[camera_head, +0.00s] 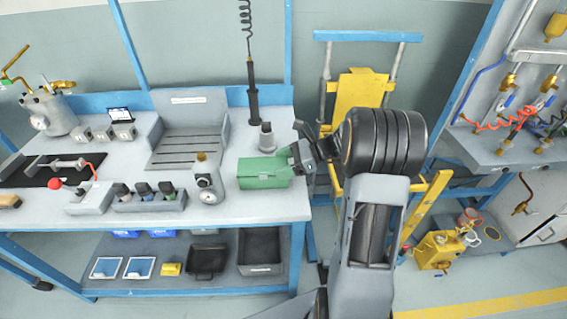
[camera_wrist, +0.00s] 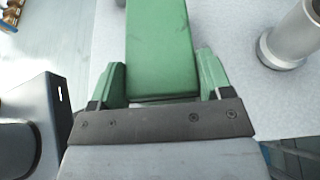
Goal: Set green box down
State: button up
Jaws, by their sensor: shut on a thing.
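The green box (camera_head: 265,173) is at the right end of the grey workbench top (camera_head: 240,200), near its front right corner. My gripper (camera_head: 299,162) reaches it from the right and is shut on its right end. In the wrist view the green box (camera_wrist: 160,45) extends straight ahead between the two green-tipped fingers of my gripper (camera_wrist: 158,75). The box looks level and very close to the bench top. I cannot tell whether its underside touches the surface.
A small gauge unit (camera_head: 208,180) stands left of the box. A slotted grey tray (camera_head: 188,135) lies farther back. A yellow cart (camera_head: 360,95) stands right of the bench.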

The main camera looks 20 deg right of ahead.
jog(key=o, duration=1.4)
jog(key=shift+r, duration=0.2)
jog(key=p+v, duration=0.1)
jog(key=v, duration=1)
jog(key=s+a+f+n+g+h, duration=0.1)
jog(key=s+a+n+h, duration=1.2)
jog(key=n, duration=0.8)
jog(key=shift+s+a+n, duration=0.3)
jog(key=shift+s+a, duration=0.3)
jog(key=shift+s, duration=0.2)
